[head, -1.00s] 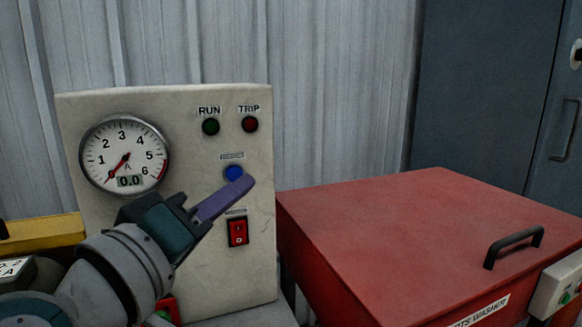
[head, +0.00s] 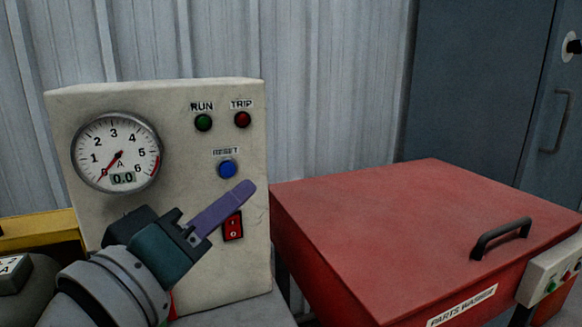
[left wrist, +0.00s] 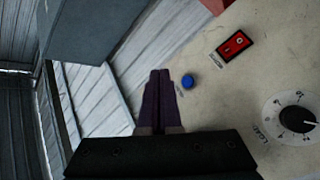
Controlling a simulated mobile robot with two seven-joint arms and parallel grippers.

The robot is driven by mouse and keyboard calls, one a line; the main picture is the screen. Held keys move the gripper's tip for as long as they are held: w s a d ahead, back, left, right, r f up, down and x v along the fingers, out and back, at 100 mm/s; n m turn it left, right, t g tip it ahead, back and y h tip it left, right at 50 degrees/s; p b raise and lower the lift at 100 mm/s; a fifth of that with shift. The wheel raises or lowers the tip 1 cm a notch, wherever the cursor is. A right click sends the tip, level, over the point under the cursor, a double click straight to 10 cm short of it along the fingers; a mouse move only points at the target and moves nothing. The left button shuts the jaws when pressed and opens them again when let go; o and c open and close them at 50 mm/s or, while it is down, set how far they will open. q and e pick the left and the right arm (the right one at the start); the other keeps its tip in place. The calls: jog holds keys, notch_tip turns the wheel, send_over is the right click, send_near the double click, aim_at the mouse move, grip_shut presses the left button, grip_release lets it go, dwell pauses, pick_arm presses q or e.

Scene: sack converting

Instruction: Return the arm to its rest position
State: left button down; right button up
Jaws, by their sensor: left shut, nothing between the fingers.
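My left gripper (head: 248,188) is shut and empty, its purple fingers pointing up and right in front of the cream control panel (head: 80,215). In the head view the fingertips are below and right of the blue RESET button (head: 228,169) and above the red rocker switch (head: 232,227). In the left wrist view the closed fingers (left wrist: 160,78) appear beside the blue button (left wrist: 187,81), with the red switch (left wrist: 234,45) farther right. I cannot tell the exact gap to the panel. My right gripper is not in view.
The panel has a dial gauge (head: 116,153) reading 0.0, a green RUN lamp (head: 203,122) and a red TRIP lamp (head: 242,119). A red parts washer (head: 400,230) with a black handle (head: 501,238) stands to the right. A blue-grey cabinet (head: 475,85) is behind it.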

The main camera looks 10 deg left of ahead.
pick_arm(q)
jog(key=s+d+m+g+h+p, duration=0.1)
jog(key=s+d+m+g+p, duration=0.2)
jog(key=s+m+g+p, duration=0.5)
jog(key=s+a+m+g+y+p, duration=0.1)
jog(key=s+a+g+y+p, duration=0.55)
jog(key=s, duration=0.85)
notch_tip(320, 180, up, 38)
jog(key=a+h+p, duration=0.1)
jog(key=a+p, duration=0.1)
jog(key=p, duration=3.5)
jog(key=shift+s+f+h, duration=0.2)
jog(key=shift+s+h, duration=0.1)
jog(key=shift+h, duration=0.05)
